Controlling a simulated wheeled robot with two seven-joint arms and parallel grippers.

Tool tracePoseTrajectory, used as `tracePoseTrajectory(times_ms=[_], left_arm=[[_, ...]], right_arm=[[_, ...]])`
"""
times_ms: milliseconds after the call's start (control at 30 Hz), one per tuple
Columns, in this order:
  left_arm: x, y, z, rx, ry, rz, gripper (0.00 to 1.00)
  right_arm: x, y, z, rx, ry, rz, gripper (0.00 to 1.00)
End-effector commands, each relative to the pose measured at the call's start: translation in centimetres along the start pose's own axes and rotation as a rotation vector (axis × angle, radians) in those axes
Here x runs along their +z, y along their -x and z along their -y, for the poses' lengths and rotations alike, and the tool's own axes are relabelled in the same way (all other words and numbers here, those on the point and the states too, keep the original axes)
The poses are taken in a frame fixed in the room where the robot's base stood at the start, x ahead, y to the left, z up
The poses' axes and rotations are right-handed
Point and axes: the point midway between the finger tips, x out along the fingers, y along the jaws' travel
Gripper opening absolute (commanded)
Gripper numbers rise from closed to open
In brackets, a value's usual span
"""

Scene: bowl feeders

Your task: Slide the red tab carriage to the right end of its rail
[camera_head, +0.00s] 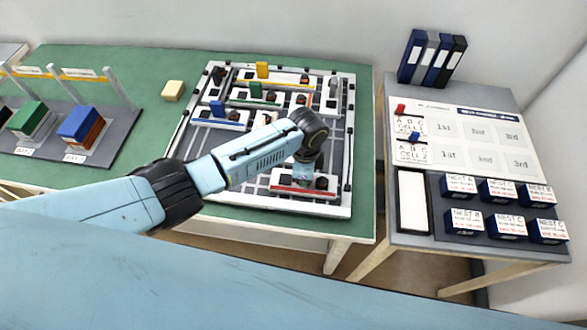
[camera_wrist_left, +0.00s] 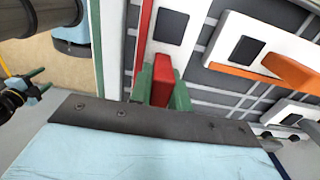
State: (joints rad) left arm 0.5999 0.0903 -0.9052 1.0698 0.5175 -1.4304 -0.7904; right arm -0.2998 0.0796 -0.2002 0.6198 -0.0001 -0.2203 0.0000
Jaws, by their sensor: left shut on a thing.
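The red tab (camera_wrist_left: 162,80) stands between the green fingers of my left gripper (camera_wrist_left: 163,92) in the left wrist view. The fingers are shut on it. In the head view my left gripper (camera_head: 304,176) reaches down over the front of the white board, and it hides the tab. A white plate with a red stripe (camera_head: 300,190) lies under it near the board's front right; dark squares show on both sides of the gripper. My right gripper (camera_wrist_left: 38,82) shows small at the left edge of the wrist view, with its fingers apart and empty.
A side table (camera_head: 440,248) with labelled boxes stands right, across a gap.

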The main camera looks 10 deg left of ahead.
Motion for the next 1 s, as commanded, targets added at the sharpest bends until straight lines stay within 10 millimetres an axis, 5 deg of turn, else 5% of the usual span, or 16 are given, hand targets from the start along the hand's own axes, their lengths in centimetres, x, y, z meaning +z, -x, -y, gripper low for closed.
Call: tracePoseTrajectory(times_ms=[467, 500, 633, 1000], left_arm=[[-0.70, 0.07, -0.07, -0.001, 0.008, -0.009, 0.00], [-0.73, 0.08, -0.08, -0.001, 0.008, -0.009, 0.21], [-0.61, 0.05, -0.07, -0.001, 0.008, -0.007, 0.38], [-0.38, 0.41, 0.01, -0.001, 0.009, -0.003, 0.40]], right_arm=[[0.00, 0.10, -0.05, 0.001, 0.000, 0.000, 0.58], [0.00, 0.10, -0.05, 0.001, 0.000, 0.000, 0.58], [-0.01, 0.10, -0.04, 0.001, 0.000, 0.000, 0.58], [-0.02, 0.20, -0.07, 0.001, 0.000, 0.000, 0.58]])
